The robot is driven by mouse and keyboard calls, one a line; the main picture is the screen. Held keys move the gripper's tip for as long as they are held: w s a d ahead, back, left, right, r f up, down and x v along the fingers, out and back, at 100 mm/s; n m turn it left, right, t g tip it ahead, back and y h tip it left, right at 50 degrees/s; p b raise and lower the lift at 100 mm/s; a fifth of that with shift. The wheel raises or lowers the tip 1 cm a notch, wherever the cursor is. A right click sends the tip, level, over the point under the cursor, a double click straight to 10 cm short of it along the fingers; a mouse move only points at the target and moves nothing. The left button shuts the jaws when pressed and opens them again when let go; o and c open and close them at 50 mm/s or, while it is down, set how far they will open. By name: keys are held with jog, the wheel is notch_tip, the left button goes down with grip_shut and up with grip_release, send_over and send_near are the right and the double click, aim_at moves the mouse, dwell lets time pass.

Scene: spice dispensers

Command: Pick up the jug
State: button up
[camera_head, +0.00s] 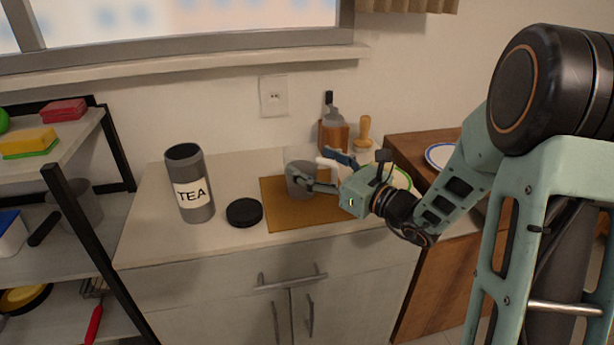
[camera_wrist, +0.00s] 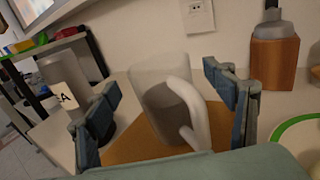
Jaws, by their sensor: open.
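The jug (camera_head: 299,182) is a grey, open-topped vessel with a pale handle, standing on a brown board (camera_head: 285,217) on the counter. In the wrist view the jug (camera_wrist: 160,92) is in the middle, with its handle (camera_wrist: 195,110) on the right, facing me. My gripper (camera_head: 315,171) is at the jug from the right in the head view. In the wrist view my gripper (camera_wrist: 164,97) is open, with one finger to each side of the jug. I cannot tell whether either finger touches it. Part of the jug is hidden behind the gripper in the head view.
A grey TEA canister (camera_head: 190,190) and a round black lid (camera_head: 244,212) stand to the left. An orange-brown dispenser bottle (camera_head: 334,135) and a wooden pestle-like item (camera_head: 364,132) are behind. A green-rimmed plate (camera_wrist: 303,128) lies to the right. A wall socket (camera_head: 274,96) is above.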

aim_at(304, 157)
jog(key=x, duration=0.2)
jog(key=shift+w+a, duration=0.2)
jog(key=shift+a, duration=0.1)
jog(key=shift+c, duration=0.3)
jog(key=c, duration=1.6)
jog(key=shift+r, duration=0.15)
